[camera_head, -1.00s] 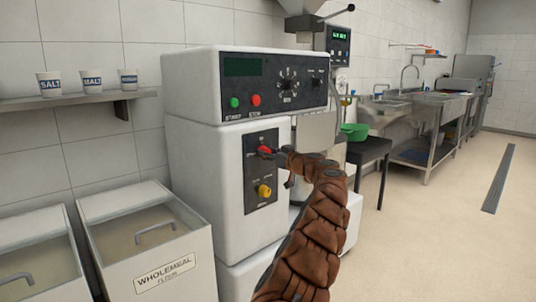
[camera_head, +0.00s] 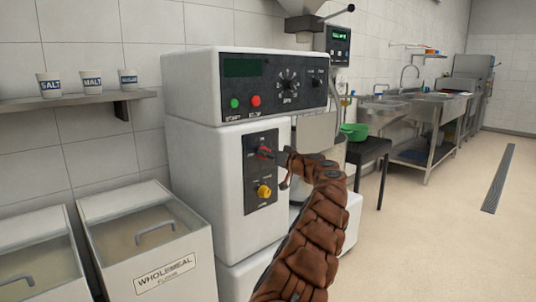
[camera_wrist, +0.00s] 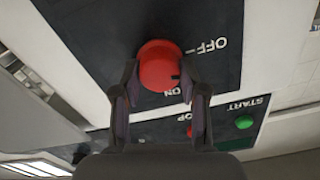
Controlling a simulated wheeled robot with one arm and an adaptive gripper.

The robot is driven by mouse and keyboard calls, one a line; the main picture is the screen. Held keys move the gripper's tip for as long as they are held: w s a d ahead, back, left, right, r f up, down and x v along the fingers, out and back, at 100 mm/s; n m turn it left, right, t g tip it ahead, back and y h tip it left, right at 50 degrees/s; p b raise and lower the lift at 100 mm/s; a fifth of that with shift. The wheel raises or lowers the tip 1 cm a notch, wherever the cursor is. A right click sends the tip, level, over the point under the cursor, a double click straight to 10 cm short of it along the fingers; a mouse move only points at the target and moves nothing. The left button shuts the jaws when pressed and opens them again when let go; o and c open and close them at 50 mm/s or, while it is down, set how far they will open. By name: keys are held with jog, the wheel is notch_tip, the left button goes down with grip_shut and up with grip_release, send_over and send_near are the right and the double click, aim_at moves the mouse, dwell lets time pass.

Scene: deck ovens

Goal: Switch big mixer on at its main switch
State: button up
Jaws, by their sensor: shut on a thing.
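The big mixer (camera_head: 200,90) is a white machine standing at the centre of the head view. Its main switch, a red round knob (camera_head: 264,152), sits on a dark panel above a yellow knob (camera_head: 264,191). My gripper (camera_head: 270,154) reaches it from the right. In the wrist view the red knob (camera_wrist: 157,64) lies between the two fingertips of my gripper (camera_wrist: 160,75), which is shut on it. OFF and ON labels show beside the knob, and a dark mark is on its lower right edge, between those labels. The mixer's upper display (camera_head: 243,67) is dark.
Green START (camera_head: 234,103) and red STOP (camera_head: 255,101) buttons are on the mixer's upper panel. Flour bins (camera_head: 165,262) stand at the left, below a shelf (camera_head: 75,102) with cups. A dark table (camera_head: 370,150) stands behind my arm. The floor at right is clear.

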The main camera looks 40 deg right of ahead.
jog(key=shift+d+m+p, duration=0.15)
jog(key=shift+m+p, duration=3.25)
jog(key=shift+m, duration=3.9)
jog(key=shift+f, duration=0.1)
jog(key=o, duration=1.1)
jog(key=shift+f, duration=0.1)
jog(key=shift+s, duration=6)
